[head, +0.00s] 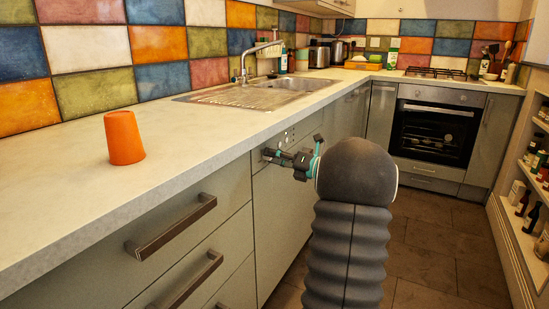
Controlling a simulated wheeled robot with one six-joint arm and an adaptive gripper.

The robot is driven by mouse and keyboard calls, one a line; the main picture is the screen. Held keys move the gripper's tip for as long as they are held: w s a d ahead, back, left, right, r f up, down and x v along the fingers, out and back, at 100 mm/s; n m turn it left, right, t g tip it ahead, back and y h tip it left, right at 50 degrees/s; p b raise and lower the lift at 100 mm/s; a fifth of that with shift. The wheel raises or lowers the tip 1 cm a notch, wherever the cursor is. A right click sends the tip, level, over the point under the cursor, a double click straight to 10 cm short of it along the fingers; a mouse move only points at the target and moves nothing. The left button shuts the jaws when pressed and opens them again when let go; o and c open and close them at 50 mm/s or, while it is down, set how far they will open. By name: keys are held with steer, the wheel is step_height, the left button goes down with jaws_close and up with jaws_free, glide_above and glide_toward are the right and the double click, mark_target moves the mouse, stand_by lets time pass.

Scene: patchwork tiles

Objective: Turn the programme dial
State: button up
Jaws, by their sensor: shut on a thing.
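The dial's angle cannot be told. Small marks or buttons show on the panel to the right of the fingers.
An orange upturned cup (124,138) stands on the worktop (60,185). Drawer handles (172,226) stick out at the lower left. The sink (285,86) and oven (434,133) lie beyond. Shelves with bottles (530,215) line the right; the tiled floor (425,250) between is clear.

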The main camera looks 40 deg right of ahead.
stand_by(0.4)
steer(key=o, duration=1.1)
steer(key=shift+o, duration=0.2)
steer(key=v, duration=1.2)
